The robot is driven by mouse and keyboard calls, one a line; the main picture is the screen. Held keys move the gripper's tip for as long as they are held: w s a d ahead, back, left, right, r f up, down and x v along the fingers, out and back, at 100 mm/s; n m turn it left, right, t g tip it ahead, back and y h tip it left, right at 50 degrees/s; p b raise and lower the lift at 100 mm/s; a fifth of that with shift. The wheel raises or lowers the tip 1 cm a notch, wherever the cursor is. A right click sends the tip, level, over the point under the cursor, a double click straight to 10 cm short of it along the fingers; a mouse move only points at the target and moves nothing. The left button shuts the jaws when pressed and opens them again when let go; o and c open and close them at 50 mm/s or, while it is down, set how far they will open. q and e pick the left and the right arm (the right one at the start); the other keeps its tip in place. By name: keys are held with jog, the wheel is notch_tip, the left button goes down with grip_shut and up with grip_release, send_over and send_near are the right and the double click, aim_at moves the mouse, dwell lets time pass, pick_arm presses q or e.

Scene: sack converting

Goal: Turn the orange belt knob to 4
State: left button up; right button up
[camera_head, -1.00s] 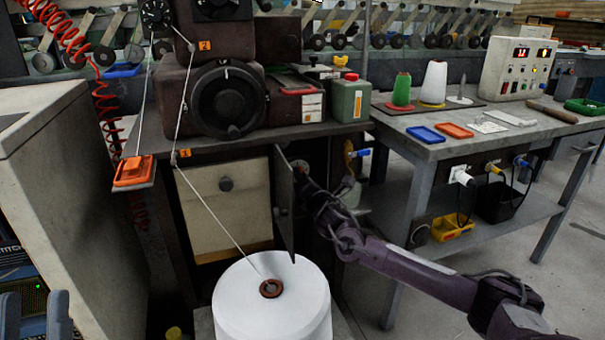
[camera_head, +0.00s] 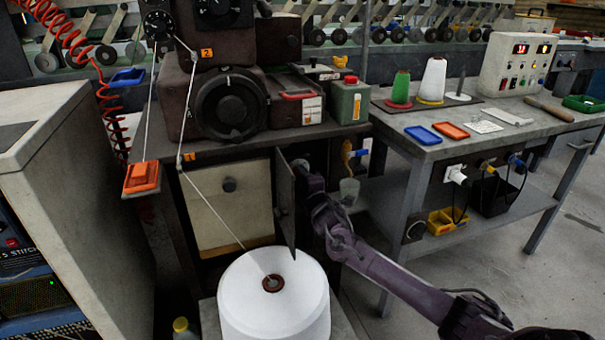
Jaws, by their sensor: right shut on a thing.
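My right arm comes in from the lower right, and its gripper (camera_head: 311,184) is at the narrow open door panel (camera_head: 285,200) under the machine table. The fingertips are mostly hidden by the panel and the dark space there. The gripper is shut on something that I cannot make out. I cannot clearly see an orange belt knob or its number marks. The machine (camera_head: 235,100) above has a large black wheel (camera_head: 231,104) and black dials (camera_head: 158,25) at the upper left. My left gripper is not in view.
A white thread cone (camera_head: 272,310) stands in front, its thread running up to the machine. An orange switch box (camera_head: 141,178) is on the table's left edge. A grey workbench (camera_head: 470,135) with cones and trays is at the right. Grey floor is clear at the lower right.

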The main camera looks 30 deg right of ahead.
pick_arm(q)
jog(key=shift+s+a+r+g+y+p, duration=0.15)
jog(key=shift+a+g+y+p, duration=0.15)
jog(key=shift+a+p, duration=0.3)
pick_arm(e)
jog(key=shift+m, duration=1)
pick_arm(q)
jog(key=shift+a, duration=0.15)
pick_arm(e)
jog(key=o, duration=1)
jog(key=shift+s, duration=0.15)
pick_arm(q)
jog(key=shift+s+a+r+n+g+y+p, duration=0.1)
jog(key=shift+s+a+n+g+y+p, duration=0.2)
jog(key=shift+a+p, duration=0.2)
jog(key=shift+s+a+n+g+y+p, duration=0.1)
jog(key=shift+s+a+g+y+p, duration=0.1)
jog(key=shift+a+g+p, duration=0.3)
pick_arm(e)
jog(key=v, duration=0.7)
jog(key=shift+s+a+f, duration=0.1)
jog(key=shift+s, duration=0.2)
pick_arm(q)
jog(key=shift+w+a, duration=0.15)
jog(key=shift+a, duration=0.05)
